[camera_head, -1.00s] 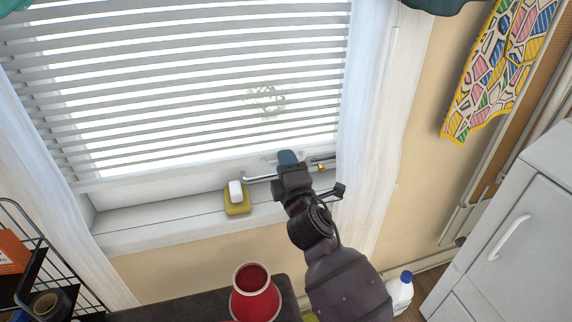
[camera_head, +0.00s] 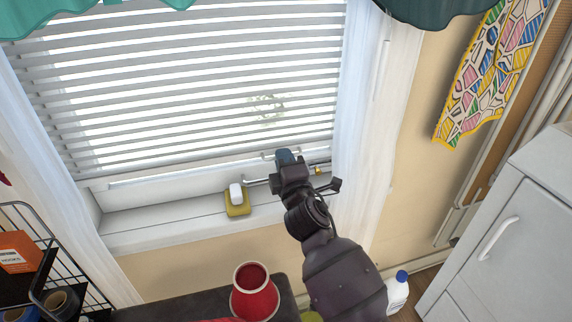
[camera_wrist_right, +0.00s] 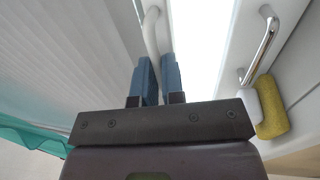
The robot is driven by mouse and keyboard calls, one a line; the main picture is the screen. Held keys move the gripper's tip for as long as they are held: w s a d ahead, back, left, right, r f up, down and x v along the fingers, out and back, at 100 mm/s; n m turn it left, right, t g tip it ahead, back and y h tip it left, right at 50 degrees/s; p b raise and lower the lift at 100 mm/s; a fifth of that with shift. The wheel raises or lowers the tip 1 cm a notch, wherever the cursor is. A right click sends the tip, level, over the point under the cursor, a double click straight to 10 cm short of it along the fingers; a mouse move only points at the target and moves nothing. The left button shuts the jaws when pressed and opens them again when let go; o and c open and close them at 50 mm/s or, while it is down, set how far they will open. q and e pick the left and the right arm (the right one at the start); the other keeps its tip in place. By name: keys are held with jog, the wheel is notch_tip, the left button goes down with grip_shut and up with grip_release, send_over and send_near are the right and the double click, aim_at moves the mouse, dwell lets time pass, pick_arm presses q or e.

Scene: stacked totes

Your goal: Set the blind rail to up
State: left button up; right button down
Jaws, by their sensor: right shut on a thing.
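The white slatted blind (camera_head: 180,100) covers most of the window, its slats tilted with light between them. Its bottom rail (camera_head: 180,166) hangs a little above the sill, with a thin bright strip of window below it. A white handle (camera_head: 268,154) sits on the rail toward the right. My right gripper (camera_head: 286,157) is at this handle. In the right wrist view, the blue fingers of my right gripper (camera_wrist_right: 160,78) are closed around the white handle bar (camera_wrist_right: 151,35). The fingers hide part of the handle. My left gripper is not in view.
A yellow sponge (camera_head: 237,206) with a white piece sits on the sill (camera_head: 160,222), left of my right gripper. A metal window handle (camera_wrist_right: 262,48) is near it. A red pot (camera_head: 255,295) stands below the window. White curtains flank the window.

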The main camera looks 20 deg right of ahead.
notch_tip(320, 180, up, 10)
jog(key=p, duration=0.4)
jog(key=shift+f, duration=0.15)
jog(key=p, duration=0.8)
send_near(277, 6)
jog(key=w+f, duration=0.3)
jog(key=f, duration=0.2)
jog(key=w+f, duration=0.2)
jog(key=shift+w+f, duration=0.25)
jog(key=shift+w, duration=0.05)
notch_tip(277, 6, up, 7)
jog(key=p, duration=0.4)
jog(key=shift+p, duration=0.4)
jog(key=shift+r+p, duration=0.45)
jog(key=shift+r, duration=0.4)
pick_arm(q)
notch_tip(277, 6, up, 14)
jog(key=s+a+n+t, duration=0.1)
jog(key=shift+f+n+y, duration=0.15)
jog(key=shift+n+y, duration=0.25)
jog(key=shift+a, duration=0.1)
pick_arm(e)
jog(key=c, duration=1.2)
grip_release()
jog(key=shift+f, duration=0.1)
jog(key=shift+c, duration=0.2)
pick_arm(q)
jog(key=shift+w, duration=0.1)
